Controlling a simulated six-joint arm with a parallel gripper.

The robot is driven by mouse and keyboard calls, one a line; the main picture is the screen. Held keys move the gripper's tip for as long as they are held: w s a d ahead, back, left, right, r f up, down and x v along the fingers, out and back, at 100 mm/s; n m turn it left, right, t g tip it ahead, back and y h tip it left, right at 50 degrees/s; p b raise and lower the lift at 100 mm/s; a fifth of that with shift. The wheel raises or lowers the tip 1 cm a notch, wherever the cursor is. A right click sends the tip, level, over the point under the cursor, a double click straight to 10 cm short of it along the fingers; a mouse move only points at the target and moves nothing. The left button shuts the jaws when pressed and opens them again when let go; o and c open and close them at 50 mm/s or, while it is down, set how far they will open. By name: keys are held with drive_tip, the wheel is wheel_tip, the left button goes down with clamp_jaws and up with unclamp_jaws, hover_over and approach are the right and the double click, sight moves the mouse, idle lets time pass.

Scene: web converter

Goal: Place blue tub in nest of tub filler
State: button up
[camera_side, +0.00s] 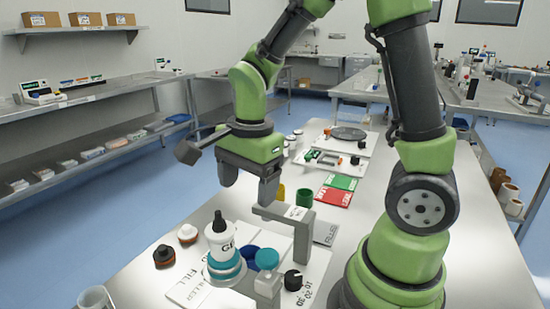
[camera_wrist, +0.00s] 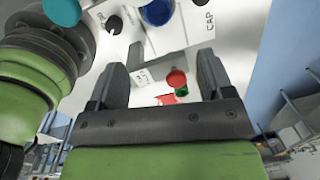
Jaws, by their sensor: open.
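A blue round, tub-like part (camera_side: 249,254) shows in the side view on the filler's white plate, partly hidden behind a teal-capped post (camera_side: 267,260). In the wrist view a blue cylinder with a dark open top (camera_wrist: 157,12) sits on the white plate at the top edge, near a "CAP" label. I cannot tell whether it sits in the nest. The grey bracket of the filler (camera_side: 285,215) stands beside it, by a black knob (camera_side: 293,280). My gripper (camera_side: 248,195) is open and empty above the bench, behind and above the blue part; its two fingers also show in the wrist view (camera_wrist: 160,78).

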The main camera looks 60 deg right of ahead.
drive_tip(key=s+a+r+n+t+y, duration=0.1)
drive_tip(key=s+a+r+n+t, duration=0.2)
drive_tip(key=s+r+n+t, duration=0.3)
drive_tip(key=s+r+n, duration=0.4)
drive_tip(key=r+n, duration=0.1)
drive_tip(key=n, duration=0.4)
drive_tip(key=shift+a+r+n+y, duration=0.15)
drive_tip(key=shift+r+n+y, duration=0.15)
drive_tip(key=shift+y, duration=0.1)
